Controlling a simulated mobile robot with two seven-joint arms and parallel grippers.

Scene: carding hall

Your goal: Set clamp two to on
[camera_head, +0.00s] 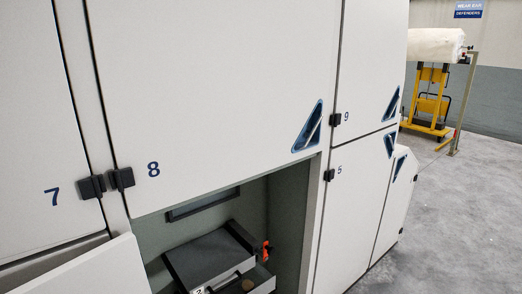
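A dark grey box-like unit (208,256) sits inside the open compartment at the lower middle of the camera_head view. A small white label with a dark character (198,290) is on its front, cut by the bottom edge, and I cannot read it surely. An orange-red lever-like piece (265,251) stands at the unit's right side. Neither of my grippers shows.
White machine panels numbered 7, 8 (215,90), 9 (365,60) and 5 (350,200) surround the opening. A white panel (85,272) stands out at the lower left. A yellow trolley (430,98) stands under a white roll (434,45) at the back right. The grey floor (465,220) at right is clear.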

